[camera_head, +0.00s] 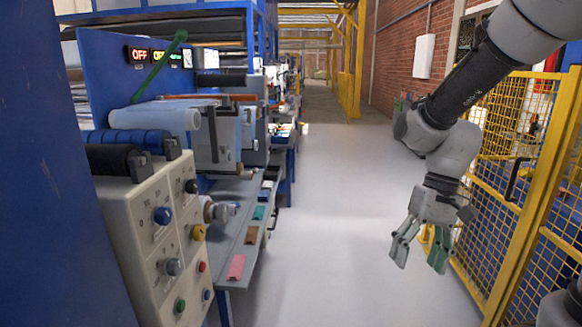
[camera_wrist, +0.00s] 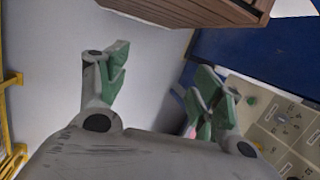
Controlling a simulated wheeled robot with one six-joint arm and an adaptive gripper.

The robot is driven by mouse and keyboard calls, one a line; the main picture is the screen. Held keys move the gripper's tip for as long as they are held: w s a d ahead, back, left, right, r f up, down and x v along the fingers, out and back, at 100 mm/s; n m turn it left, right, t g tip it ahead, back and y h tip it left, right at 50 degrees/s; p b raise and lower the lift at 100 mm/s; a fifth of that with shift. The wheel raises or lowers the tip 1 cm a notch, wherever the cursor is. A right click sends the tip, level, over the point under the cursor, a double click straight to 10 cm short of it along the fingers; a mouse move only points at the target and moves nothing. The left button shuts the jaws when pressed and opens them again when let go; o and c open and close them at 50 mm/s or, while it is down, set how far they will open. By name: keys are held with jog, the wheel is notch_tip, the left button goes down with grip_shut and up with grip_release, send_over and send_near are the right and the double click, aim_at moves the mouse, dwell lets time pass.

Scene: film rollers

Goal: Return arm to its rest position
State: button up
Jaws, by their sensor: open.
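My gripper (camera_head: 420,248) hangs fingers down over the aisle in the head view, left of the yellow mesh fence. Its grey fingers with green pads are spread apart. In the wrist view my gripper (camera_wrist: 160,88) also shows open, with only the pale floor visible between its fingers. It holds nothing. It is well clear of the machines on the left.
A yellow fence (camera_head: 545,185) stands close on the right. On the left are a beige control panel (camera_head: 150,235) with knobs, a blue machine frame (camera_head: 60,170) and a white roller (camera_head: 155,118). The grey floor (camera_head: 335,200) between is clear.

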jog(key=s+d+r+t+h, duration=0.2)
jog(key=s+d+r+t, duration=0.5)
jog(key=d+r, duration=0.3)
jog(key=shift+d+r+h, duration=0.3)
jog(key=shift+d+r, duration=0.1)
jog(key=shift+r, duration=0.5)
jog(key=shift+s, duration=0.1)
